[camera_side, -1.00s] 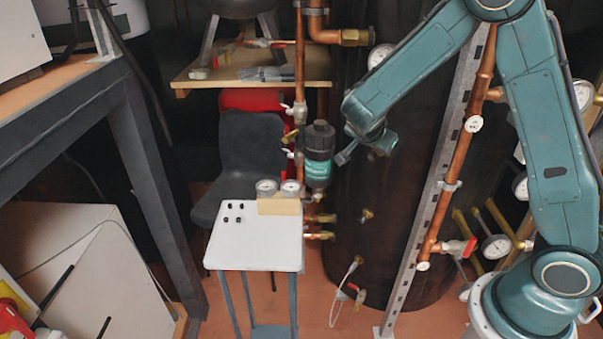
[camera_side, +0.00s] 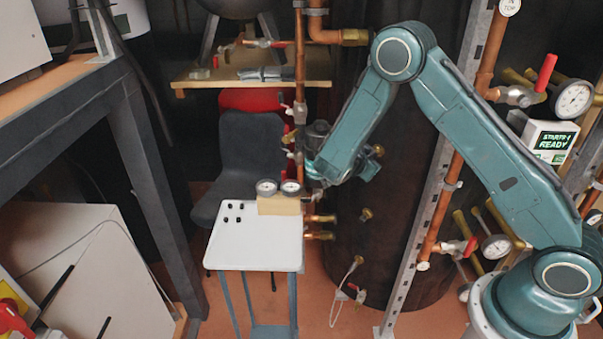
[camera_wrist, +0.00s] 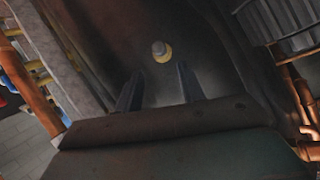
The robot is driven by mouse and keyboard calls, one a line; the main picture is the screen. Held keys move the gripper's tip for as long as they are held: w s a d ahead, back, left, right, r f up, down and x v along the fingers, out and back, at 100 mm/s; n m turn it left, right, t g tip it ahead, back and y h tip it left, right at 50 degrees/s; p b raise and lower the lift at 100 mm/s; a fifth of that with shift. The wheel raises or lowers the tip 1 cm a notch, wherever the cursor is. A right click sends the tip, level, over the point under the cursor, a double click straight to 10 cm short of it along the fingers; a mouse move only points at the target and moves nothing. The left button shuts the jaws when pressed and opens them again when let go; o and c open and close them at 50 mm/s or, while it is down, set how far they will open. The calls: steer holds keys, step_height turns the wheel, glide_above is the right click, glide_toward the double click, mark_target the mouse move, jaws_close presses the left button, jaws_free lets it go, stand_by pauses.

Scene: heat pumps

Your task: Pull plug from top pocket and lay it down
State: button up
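In the wrist view, a small pale plug (camera_wrist: 158,47) sits in a brass-coloured pocket (camera_wrist: 165,57) on the dark tank wall. My gripper (camera_wrist: 160,72) has its two dark fingers apart, with nothing between them. The plug lies just beyond the fingertips, roughly in line with the gap. In the side view, the top brass pocket (camera_side: 377,150) shows beside my forearm, high on the dark tank (camera_side: 400,220).
A small white table (camera_side: 258,246) stands left of the tank, with several black pieces (camera_side: 232,212) and two round gauges on a wooden block (camera_side: 279,206). Most of its front is bare. Copper pipes (camera_side: 301,80) and two lower brass pockets (camera_side: 367,214) are nearby.

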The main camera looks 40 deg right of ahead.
mark_target(372, 156)
steer(key=shift+x, duration=4.4)
jaws_close()
